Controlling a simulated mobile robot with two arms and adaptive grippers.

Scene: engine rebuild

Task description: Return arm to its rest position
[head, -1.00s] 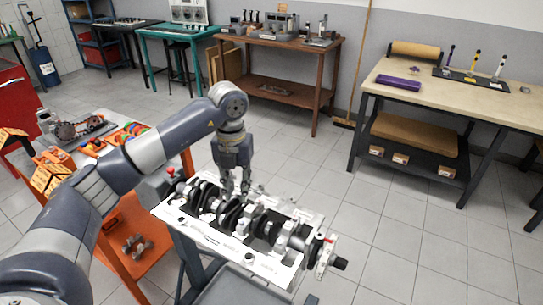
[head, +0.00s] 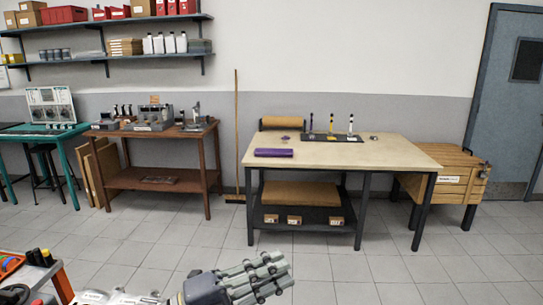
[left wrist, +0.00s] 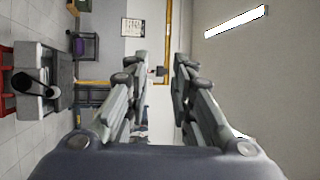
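My left gripper (head: 262,276) shows at the bottom centre of the head view, stretched out sideways with its fingers pointing right. In the left wrist view its two fingers (left wrist: 160,72) stand apart with a clear gap and nothing between them. The rest of my left arm is mostly below the head view's lower edge. The engine block (head: 118,298) shows only as a thin strip at the bottom, left of the gripper and apart from its fingers. My right gripper is in neither view.
A wooden-topped workbench (head: 380,153) stands beyond the gripper, with a purple roll (head: 273,153) on it. The tiled floor (head: 380,270) right of the gripper is clear.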

